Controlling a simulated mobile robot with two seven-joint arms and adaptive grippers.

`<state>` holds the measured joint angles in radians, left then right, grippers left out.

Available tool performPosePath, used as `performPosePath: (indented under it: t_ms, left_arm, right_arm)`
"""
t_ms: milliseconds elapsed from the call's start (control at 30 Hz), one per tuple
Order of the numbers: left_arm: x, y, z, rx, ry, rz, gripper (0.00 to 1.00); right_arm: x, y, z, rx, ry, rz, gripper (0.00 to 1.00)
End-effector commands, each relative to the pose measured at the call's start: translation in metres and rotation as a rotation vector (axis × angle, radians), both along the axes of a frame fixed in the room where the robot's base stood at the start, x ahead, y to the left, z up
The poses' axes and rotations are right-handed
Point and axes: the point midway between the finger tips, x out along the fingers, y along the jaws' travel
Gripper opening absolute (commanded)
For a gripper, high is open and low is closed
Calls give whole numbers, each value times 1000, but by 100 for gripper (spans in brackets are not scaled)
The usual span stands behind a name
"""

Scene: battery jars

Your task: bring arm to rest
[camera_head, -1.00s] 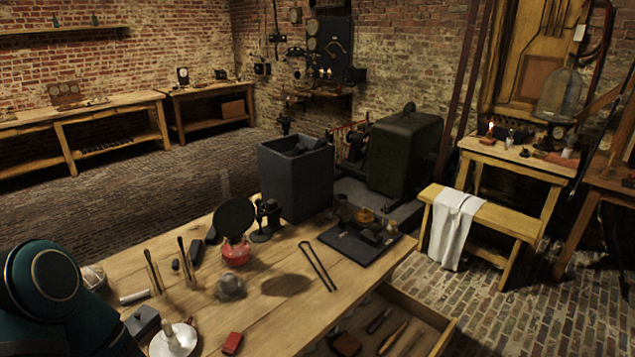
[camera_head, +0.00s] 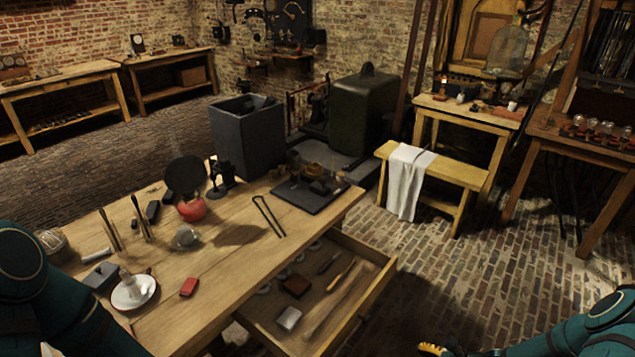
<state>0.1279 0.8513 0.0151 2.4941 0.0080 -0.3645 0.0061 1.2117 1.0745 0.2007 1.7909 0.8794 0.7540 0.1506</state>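My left arm (camera_head: 40,300) comes in at the lower left, beside the workbench; its gripper is outside the picture. My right arm (camera_head: 590,328) shows at the lower right corner, over the brick floor. A small yellow and dark part (camera_head: 432,348) shows at the bottom edge near that arm. It may belong to my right gripper, but it is cut off, so I cannot tell whether the gripper is open or shut, or holding anything.
A bench with a white cloth (camera_head: 408,180) stands behind clear floor.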

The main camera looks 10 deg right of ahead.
Motion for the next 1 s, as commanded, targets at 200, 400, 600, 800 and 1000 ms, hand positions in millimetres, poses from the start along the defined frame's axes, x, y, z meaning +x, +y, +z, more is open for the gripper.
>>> performPosePath:
  t_ms: [200, 400, 600, 800, 1000]
  left_arm:
    - [-1, -1, 0, -1, 0, -1, 70]
    - [-1, 0, 0, 0, 1, -1, 70]
    - [0, 0, 0, -1, 0, -1, 70]
    - [-1, 0, 0, -1, 0, -1, 70]
    - [-1, 0, 0, 0, 1, -1, 70]
  right_arm:
    - [-2, 79, 2, -181, 15, 358, 65]
    - [-16, 148, 13, -454, -83, 794, 65]
    - [-26, 200, 37, -734, -317, 1187, 65]
    - [-30, 243, 67, -941, -614, 1450, 65]
    - [-32, 266, 84, -1024, -786, 1544, 65]
